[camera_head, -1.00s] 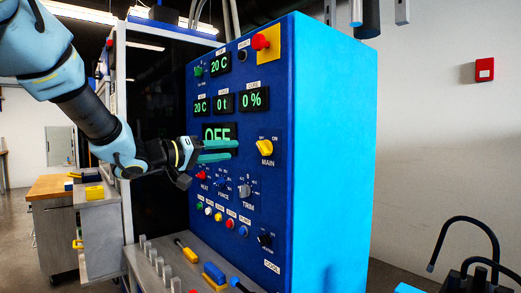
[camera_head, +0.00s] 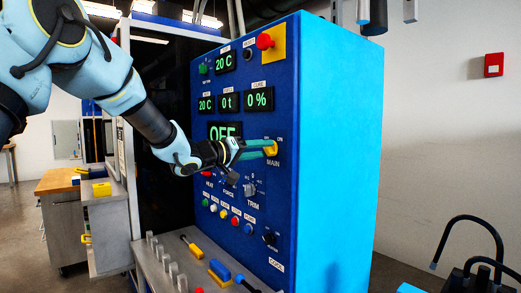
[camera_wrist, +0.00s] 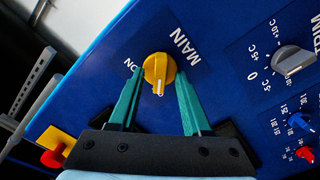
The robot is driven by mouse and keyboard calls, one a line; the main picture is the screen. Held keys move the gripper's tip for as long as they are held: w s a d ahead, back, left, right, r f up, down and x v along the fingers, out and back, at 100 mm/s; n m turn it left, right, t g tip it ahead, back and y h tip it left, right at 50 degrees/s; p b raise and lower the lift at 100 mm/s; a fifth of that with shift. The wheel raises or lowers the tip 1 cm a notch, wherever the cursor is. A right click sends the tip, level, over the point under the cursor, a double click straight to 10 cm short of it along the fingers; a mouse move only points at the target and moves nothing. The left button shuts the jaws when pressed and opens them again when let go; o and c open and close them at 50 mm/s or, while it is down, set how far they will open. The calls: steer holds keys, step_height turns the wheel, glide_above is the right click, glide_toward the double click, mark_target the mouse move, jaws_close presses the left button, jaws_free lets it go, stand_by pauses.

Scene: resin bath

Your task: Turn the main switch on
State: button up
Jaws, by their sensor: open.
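The main switch is a yellow rotary knob (camera_head: 272,148) on the blue control panel, above the label MAIN. The wrist view shows the knob (camera_wrist: 158,68) between my two green fingers, with its white pointer mark turned toward my palm. The ON label (camera_wrist: 132,68) is beside the knob on the left; an OFF label is not seen there. My gripper (camera_head: 270,147) is open, its fingertips on either side of the knob. Small gaps show between fingers and knob, so it is not clamped.
A red mushroom button (camera_head: 265,41) on a yellow plate is at the panel's top. The grey TRIM knob (camera_head: 249,189) and several coloured buttons lie below the switch. A grey ledge (camera_head: 205,262) with pegs and tools runs under the panel. Open air lies in front.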

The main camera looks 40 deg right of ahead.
jaws_close()
stand_by(0.3)
steer(key=shift+m, duration=0.4)
steer(key=m+b, duration=0.2)
steer(key=m, duration=0.1)
steer(key=shift+f+m, duration=0.1)
steer(key=shift+m, duration=0.3)
steer(key=m+b, duration=0.2)
steer(key=m, duration=0.2)
steer(key=shift+m+b, duration=0.3)
steer(key=shift+b, duration=0.1)
steer(key=m+b, duration=0.3)
steer(key=m, duration=0.1)
steer(key=m+b, duration=0.2)
steer(key=m, duration=0.2)
steer(key=shift+m+b, duration=0.3)
steer(key=shift+b, duration=0.05)
jaws_free()
